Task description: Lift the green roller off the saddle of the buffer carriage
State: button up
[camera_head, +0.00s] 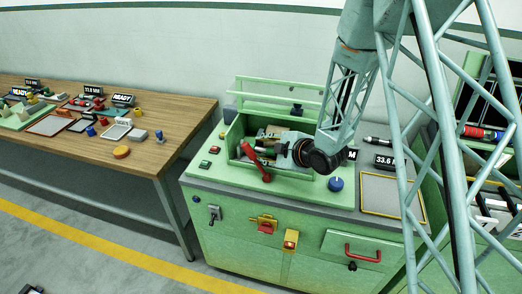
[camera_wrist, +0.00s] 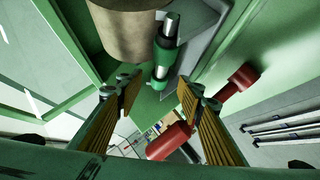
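In the wrist view a green roller (camera_wrist: 163,58) with a bright metal shaft end lies beyond my fingertips, in line with the gap between them. My gripper (camera_wrist: 160,90) is open, its two ribbed finger pads apart with nothing gripped between them. A grey plate-like part (camera_wrist: 196,40) lies beside the roller; I cannot tell whether it is the saddle. In the head view my gripper (camera_head: 285,146) is low over the open bay of the green cabinet, and the wrist hides much of the bay. I cannot make out the roller there.
A large tan cylinder (camera_wrist: 130,30) stands close beside the roller. A red lever (camera_wrist: 240,80) and a red cylindrical part (camera_wrist: 169,141) lie near the right finger. The green bay walls (camera_head: 236,134) enclose the space. A wooden bench (camera_head: 130,160) stands left.

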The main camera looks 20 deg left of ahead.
aim_at(255, 148)
jog(key=shift+x, duration=2)
jog(key=c, duration=1.1)
